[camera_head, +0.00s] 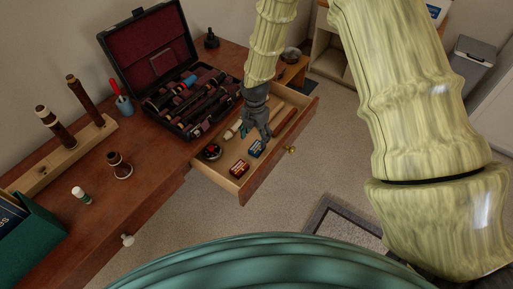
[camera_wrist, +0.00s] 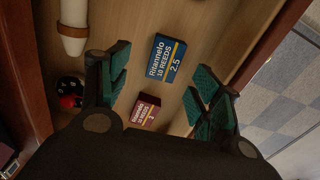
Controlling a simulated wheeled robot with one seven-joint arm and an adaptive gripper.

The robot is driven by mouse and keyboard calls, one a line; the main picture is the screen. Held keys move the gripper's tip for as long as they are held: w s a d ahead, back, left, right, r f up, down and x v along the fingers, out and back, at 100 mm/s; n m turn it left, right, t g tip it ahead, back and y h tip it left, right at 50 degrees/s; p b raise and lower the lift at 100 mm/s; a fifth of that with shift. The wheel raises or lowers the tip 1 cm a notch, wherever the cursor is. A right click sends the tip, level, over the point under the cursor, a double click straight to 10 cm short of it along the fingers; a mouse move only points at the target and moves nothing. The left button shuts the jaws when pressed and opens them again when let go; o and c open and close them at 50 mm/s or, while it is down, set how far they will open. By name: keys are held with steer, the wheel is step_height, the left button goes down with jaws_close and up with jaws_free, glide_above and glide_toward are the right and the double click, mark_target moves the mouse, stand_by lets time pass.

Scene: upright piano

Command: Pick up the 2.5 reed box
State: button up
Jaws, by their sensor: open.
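The 2.5 reed box (camera_wrist: 166,58) is a small blue box with white lettering and an orange stripe. It lies on the floor of the open drawer (camera_wrist: 120,15). In the head view the blue box (camera_head: 257,148) lies just below my gripper (camera_head: 260,134). In the wrist view my gripper (camera_wrist: 160,95) is open, its teal-padded fingers apart, with the blue box between and beyond them. I see no contact with it. A dark red reed box (camera_wrist: 145,110) lies nearer the wrist camera; its number is hard to read.
The drawer also holds a pale cylinder (camera_wrist: 73,25), a red and black round item (camera_wrist: 70,92) and long wooden pieces (camera_head: 285,120). The drawer walls are close around. An open instrument case (camera_head: 150,65) sits on the wooden top to the left.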

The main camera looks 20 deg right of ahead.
mark_target(258, 146)
steer(key=shift+s+f, duration=0.15)
steer(key=shift+f, duration=0.2)
steer(key=shift+d+f+p, duration=0.2)
steer(key=shift+f+p, duration=0.15)
steer(key=shift+f, duration=0.85)
steer(key=shift+d+f+p, duration=0.2)
steer(key=shift+f+p, duration=0.1)
steer(key=shift+f, duration=0.9)
steer(key=c, duration=1)
